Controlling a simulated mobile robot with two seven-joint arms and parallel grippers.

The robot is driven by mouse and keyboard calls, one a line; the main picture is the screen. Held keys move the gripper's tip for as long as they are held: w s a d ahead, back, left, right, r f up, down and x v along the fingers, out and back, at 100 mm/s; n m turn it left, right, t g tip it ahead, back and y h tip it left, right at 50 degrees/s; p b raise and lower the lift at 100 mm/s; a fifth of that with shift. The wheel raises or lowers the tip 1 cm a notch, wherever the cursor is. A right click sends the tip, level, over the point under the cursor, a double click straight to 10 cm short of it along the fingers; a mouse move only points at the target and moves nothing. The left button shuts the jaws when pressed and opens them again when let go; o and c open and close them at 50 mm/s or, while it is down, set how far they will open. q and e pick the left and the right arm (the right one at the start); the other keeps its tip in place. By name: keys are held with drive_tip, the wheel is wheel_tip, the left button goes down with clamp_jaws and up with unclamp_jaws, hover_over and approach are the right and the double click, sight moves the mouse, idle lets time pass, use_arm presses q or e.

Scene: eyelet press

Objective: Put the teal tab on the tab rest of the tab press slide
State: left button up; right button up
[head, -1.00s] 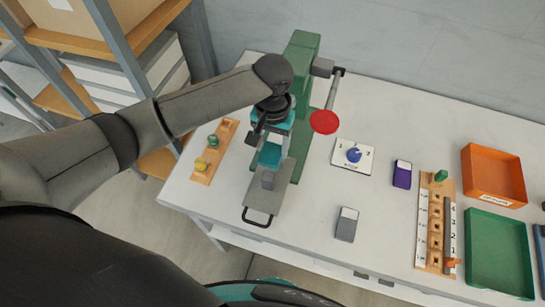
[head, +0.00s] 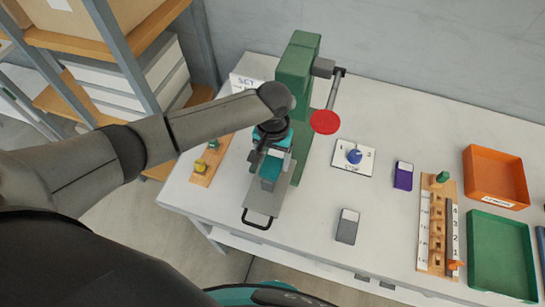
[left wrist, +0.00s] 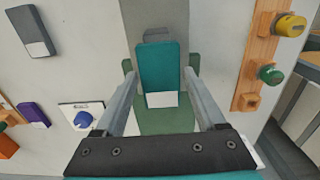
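The teal tab (head: 269,185) is a flat piece with a white end, and it also shows in the left wrist view (left wrist: 159,68). My left gripper (head: 268,168) has one finger on each side of it and appears shut on it, above the grey press slide (head: 262,212). In the left wrist view the gripper (left wrist: 161,80) points down at the slide. The grey block on the slide (left wrist: 158,34) is mostly covered by the tab. I cannot tell whether the tab touches it. The green press (head: 296,75) stands behind. My right gripper is not in view.
A wooden rack (head: 201,172) with yellow and green knobs is left of the press. A red disc (head: 325,122) on the lever, a dial card (head: 354,156), a grey-white block (head: 347,226), a purple block (head: 403,176) and trays (head: 500,250) lie to the right.

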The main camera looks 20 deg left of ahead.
sight(273, 163)
use_arm(q)
drive_tip(key=shift+o, duration=1.2)
wheel_tip(273, 163, up, 12)
drive_tip(key=p, duration=0.1)
drive_tip(key=shift+r, duration=0.15)
